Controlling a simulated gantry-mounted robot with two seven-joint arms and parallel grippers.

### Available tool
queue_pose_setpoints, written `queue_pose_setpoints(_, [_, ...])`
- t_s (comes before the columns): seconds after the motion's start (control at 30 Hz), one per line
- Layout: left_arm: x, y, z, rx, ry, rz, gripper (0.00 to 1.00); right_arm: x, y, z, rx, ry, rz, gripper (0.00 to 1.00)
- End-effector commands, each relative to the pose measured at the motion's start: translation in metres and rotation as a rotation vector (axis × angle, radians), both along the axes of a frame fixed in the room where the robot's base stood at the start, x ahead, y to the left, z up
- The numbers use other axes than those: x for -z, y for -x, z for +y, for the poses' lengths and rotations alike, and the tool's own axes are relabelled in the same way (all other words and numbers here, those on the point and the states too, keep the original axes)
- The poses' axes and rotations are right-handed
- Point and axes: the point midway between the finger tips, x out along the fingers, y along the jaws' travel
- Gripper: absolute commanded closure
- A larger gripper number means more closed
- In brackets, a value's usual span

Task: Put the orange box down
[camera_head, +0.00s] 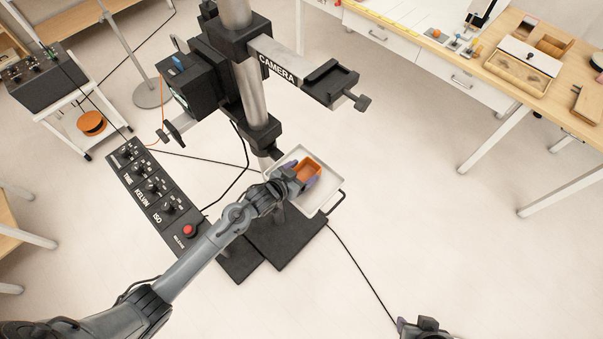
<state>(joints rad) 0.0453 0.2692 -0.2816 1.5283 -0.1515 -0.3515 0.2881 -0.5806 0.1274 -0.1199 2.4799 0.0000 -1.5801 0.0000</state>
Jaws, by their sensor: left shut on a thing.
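The orange box (309,168) is small and open-topped, and it shows near the middle of the head view. My left gripper (302,174) is shut on it, with its fingers at the box's sides. The box is over a white tray (328,190) with a raised rim. I cannot tell whether the box touches the tray floor or is held just above it. My left wrist and fingers hide the box's near side and part of the tray.
A camera stand (257,95) with a black clamp arm (330,84) rises behind the tray. A black control panel (152,187) with knobs and a red button (189,230) lies left of my forearm. A wooden workbench (480,55) is at upper right. The floor to the right is mostly clear.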

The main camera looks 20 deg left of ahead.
Motion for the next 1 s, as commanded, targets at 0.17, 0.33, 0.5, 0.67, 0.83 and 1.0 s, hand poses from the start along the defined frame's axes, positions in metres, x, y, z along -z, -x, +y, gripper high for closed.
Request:
queue_pose_setpoints(0.17, [0.0096,-0.0003,0.0001,0.0,-0.001,-0.002,0.52,-0.0004,-0.0001,0.0003,0.002,-0.002,0.0,0.57])
queue_pose_setpoints(0.33, [0.0095,-0.0002,0.0,0.0,-0.001,-0.002,0.52,-0.0004,-0.0003,0.0013,0.004,-0.005,0.0,0.57])
queue_pose_setpoints(0.5, [0.0129,-0.0001,-0.0001,0.0,-0.001,-0.001,0.52,0.0013,-0.0004,0.0022,0.006,-0.01,-0.001,0.57])
queue_pose_setpoints(0.67, [0.0127,0.0,0.0001,0.0,-0.001,-0.001,0.02,0.0008,-0.0004,0.0026,0.007,-0.011,0.0,0.57])
queue_pose_setpoints(0.83, [0.0127,0.0,0.0,0.0,-0.001,-0.001,0.0,0.0007,-0.0005,0.0026,0.007,-0.011,0.0,0.57])
queue_pose_setpoints(1.0, [0.0079,-0.0001,0.0,0.0,-0.002,-0.003,0.0,-0.0019,-0.0005,0.0024,0.006,-0.01,-0.001,0.57])
